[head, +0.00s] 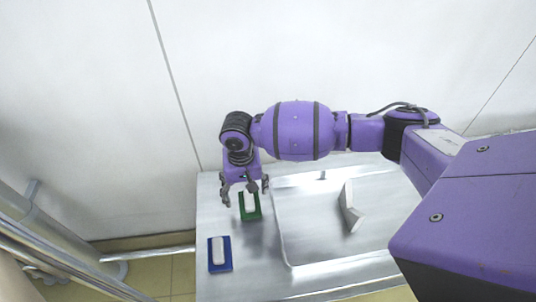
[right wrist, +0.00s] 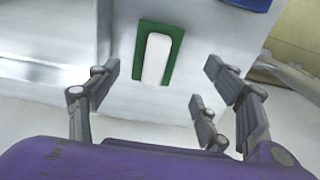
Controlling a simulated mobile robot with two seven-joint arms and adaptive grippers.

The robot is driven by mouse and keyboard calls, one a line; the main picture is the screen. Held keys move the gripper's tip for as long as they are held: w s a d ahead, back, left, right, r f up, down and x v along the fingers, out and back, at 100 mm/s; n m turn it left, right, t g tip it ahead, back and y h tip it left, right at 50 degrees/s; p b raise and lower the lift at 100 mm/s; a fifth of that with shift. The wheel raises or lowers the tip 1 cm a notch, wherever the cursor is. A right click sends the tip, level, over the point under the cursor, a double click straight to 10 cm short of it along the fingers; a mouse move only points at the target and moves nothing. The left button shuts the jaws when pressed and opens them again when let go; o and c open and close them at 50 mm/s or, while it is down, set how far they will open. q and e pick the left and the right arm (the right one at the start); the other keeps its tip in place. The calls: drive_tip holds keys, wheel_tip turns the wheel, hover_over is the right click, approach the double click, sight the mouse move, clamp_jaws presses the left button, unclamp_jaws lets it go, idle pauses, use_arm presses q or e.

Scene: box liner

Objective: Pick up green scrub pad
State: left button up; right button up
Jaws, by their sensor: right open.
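The green scrub pad (head: 250,213) lies flat on the metal counter, left of the sink basin, with a white block-like grip on top. It also shows in the right wrist view (right wrist: 172,73), ahead of the fingers and between them across the picture. My right gripper (head: 245,191) is open and empty, with its fingers spread just above the pad's far end and apart from it. It also shows open in the right wrist view (right wrist: 160,90). My left gripper is not in view.
A blue scrub pad (head: 228,265) with a white grip lies nearer on the counter (head: 212,215), and its edge shows in the wrist view. A white angled object (head: 351,206) stands in the sink basin (head: 310,235). A white wall is behind. A metal rail runs at left.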

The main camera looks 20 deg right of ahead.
sight(249, 198)
drive_tip(key=shift+s+d+f, duration=0.1)
drive_tip(key=shift+s+f, duration=0.05)
drive_tip(key=shift+f, duration=0.4)
drive_tip(key=shift+s+d+f, duration=0.1)
drive_tip(key=shift+f, duration=0.4)
wheel_tip(249, 198, down, 3)
drive_tip(key=shift+w+d+r, duration=0.1)
drive_tip(key=shift+r, duration=0.1)
drive_tip(key=shift+f, duration=0.3)
drive_tip(key=c, duration=0.8)
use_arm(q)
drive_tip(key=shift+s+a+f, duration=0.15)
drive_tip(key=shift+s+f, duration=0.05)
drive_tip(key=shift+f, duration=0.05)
use_arm(e)
drive_tip(key=c, duration=0.4)
drive_tip(key=shift+r, duration=0.1)
